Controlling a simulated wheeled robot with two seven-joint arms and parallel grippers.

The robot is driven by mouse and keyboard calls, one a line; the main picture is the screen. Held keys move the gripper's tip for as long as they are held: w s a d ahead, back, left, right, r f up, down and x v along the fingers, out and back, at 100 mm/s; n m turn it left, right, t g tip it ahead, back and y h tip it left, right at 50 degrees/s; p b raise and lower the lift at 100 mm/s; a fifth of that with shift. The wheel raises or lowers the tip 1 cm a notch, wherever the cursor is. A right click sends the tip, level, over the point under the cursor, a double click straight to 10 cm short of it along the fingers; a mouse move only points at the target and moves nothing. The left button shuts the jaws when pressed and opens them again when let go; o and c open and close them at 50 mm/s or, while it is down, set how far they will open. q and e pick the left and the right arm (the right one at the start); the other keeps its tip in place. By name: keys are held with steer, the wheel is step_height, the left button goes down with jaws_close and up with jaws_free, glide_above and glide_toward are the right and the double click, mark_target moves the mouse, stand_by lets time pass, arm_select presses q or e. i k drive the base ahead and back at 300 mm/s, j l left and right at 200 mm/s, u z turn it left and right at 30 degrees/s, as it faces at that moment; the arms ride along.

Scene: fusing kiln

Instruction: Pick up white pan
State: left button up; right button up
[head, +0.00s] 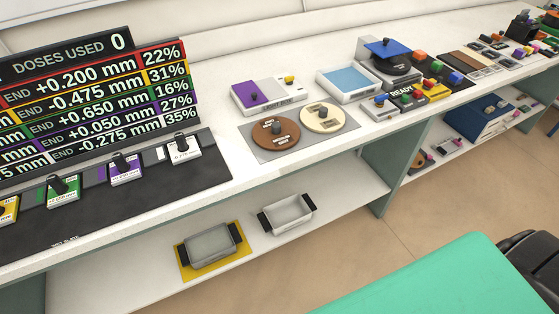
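A white pan (288,214) with black handles at its two ends stands upright on the lower white shelf, under the counter, and looks empty. A second, greyer pan (210,245) with black handles stands to its left on a yellow mat (186,268). A small gap separates the two pans. Neither of my grippers shows in the head view, so I see no gripper near either pan.
The white counter (215,101) overhangs the shelf (345,185). A grey-green upright panel (397,170) bounds the shelf bay on the right. The counter holds a brown disc (276,139), a cream disc (323,118) and a blue tray (348,81). Bare shelf lies right of the white pan.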

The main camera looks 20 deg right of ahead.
mark_target(278, 218)
steer(key=z, duration=0.8)
